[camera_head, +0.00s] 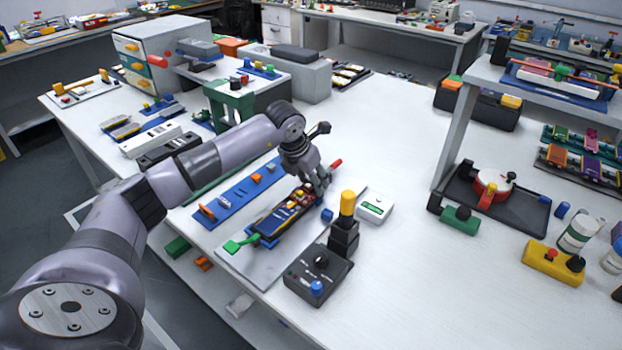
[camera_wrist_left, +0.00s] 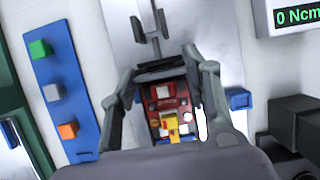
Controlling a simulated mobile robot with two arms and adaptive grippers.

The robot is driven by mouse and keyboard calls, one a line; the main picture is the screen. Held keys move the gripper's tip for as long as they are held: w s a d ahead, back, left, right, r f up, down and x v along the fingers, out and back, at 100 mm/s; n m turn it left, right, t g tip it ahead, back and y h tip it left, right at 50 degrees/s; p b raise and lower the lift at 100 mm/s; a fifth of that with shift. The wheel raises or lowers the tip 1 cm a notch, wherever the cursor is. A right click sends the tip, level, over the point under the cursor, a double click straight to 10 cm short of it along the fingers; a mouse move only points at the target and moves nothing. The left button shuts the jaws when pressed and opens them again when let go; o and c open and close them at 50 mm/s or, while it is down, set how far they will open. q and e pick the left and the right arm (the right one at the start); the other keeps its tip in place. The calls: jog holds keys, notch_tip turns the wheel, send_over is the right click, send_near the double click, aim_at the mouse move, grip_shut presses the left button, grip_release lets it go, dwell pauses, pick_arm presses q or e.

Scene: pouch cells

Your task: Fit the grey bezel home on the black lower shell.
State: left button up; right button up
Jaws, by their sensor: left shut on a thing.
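The black lower shell (camera_head: 280,221) lies in a blue fixture on a grey base plate, with red and yellow parts showing inside it. In the wrist view its red and yellow inside (camera_wrist_left: 172,110) shows between my fingers. My left gripper (camera_head: 316,184) points down over the far end of the shell. It is shut on the grey bezel (camera_wrist_left: 160,75), seen as a grey edge between the fingers in the wrist view. The fingers and palm hide much of the bezel, and I cannot tell whether it touches the shell. My right gripper is out of view.
A green-handled clamp (camera_head: 241,244) stands at the near end of the fixture, and a red handle (camera_head: 336,164) at the far end. A black control box (camera_head: 318,274) and a white display box (camera_head: 374,206) stand right. A blue strip (camera_head: 235,195) lies left.

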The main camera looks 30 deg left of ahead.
pick_arm(q)
jog(key=o, duration=0.8)
jog(key=v, duration=1.2)
